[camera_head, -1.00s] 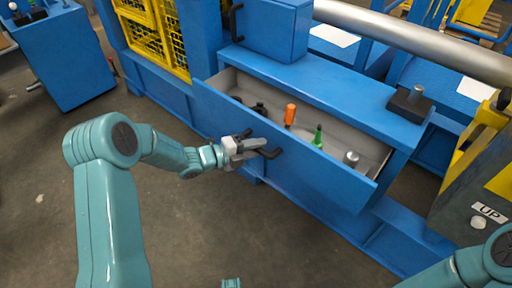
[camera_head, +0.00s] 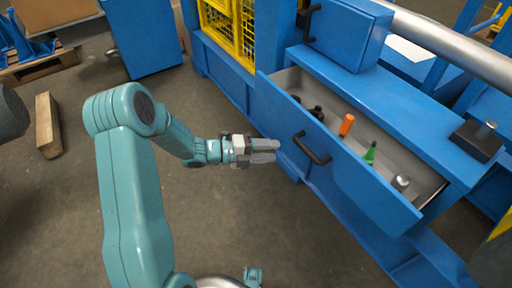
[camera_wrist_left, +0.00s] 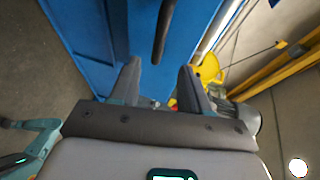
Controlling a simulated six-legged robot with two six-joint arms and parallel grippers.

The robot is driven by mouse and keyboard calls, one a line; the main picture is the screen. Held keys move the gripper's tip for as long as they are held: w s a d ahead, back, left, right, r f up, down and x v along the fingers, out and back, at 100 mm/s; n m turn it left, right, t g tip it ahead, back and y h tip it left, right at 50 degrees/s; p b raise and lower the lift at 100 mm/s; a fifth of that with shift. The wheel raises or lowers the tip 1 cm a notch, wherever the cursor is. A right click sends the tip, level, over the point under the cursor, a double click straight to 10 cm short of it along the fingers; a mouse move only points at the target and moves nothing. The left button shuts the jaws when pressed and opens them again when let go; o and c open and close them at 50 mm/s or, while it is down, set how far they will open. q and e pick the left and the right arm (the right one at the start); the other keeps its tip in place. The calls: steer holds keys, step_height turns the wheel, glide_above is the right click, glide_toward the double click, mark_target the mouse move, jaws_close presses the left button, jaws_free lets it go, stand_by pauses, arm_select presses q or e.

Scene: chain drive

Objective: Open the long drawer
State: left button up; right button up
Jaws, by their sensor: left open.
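The long blue drawer (camera_head: 345,171) stands pulled out from the blue bench in the head view. Inside it are an orange-handled item (camera_head: 346,125), a green item (camera_head: 369,153), a grey cylinder (camera_head: 401,182) and dark pieces. Its black bar handle (camera_head: 311,148) is on the front face. My left gripper (camera_head: 277,151) is open and empty, just left of the handle and apart from it. In the left wrist view, the open fingers (camera_wrist_left: 160,80) point toward the blue front, with the dark handle (camera_wrist_left: 163,32) beyond them. My right gripper is not clearly in view.
A blue cabinet (camera_head: 345,32) with its own black handle sits on the bench. A black block (camera_head: 478,139) lies on the bench top at right. Yellow mesh (camera_head: 230,25) is behind. A wooden beam (camera_head: 48,125) lies on the floor at left. The floor before the drawer is clear.

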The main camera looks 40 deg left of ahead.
arm_select(q)
steer(key=v, duration=0.4)
stand_by(0.4)
